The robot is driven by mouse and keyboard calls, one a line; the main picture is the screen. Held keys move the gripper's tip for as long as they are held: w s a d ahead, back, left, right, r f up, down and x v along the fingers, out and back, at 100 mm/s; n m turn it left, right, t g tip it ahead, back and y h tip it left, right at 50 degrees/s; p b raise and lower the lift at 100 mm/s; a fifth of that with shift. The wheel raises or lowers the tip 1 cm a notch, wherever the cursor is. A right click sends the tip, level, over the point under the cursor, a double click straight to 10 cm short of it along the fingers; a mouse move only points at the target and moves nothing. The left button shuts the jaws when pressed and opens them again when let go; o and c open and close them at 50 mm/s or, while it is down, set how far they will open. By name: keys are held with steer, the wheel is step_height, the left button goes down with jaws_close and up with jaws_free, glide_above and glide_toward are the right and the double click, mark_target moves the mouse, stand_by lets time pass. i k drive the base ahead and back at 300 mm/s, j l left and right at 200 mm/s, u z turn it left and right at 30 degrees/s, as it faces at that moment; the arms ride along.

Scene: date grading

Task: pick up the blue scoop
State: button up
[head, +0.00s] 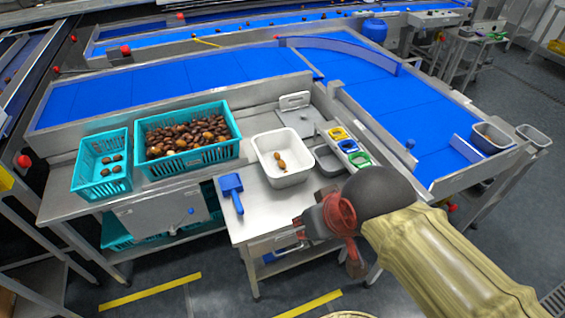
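The blue scoop (231,188) lies on the left part of the steel table (262,222), its wide end toward the back and its handle pointing to the front. My gripper (308,228), red and dark, is over the right front of the table, to the right of the scoop and apart from it. The scoop is fully in view and nothing covers it. My gripper's fingers are small and partly hidden by its own body, so I cannot tell how far apart they are.
A white tub (283,183) with a few dates stands right of the scoop. Teal crates (165,170) stand on the left bench, the larger full of dates. Small coloured containers (360,159) line the right side. A blue conveyor (170,80) runs behind. Bare tabletop lies between scoop and gripper.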

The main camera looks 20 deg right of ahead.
mark_target(232, 185)
steer(key=i+l+u, duration=0.3)
steer(key=i+l, duration=0.55)
steer(key=l, duration=0.1)
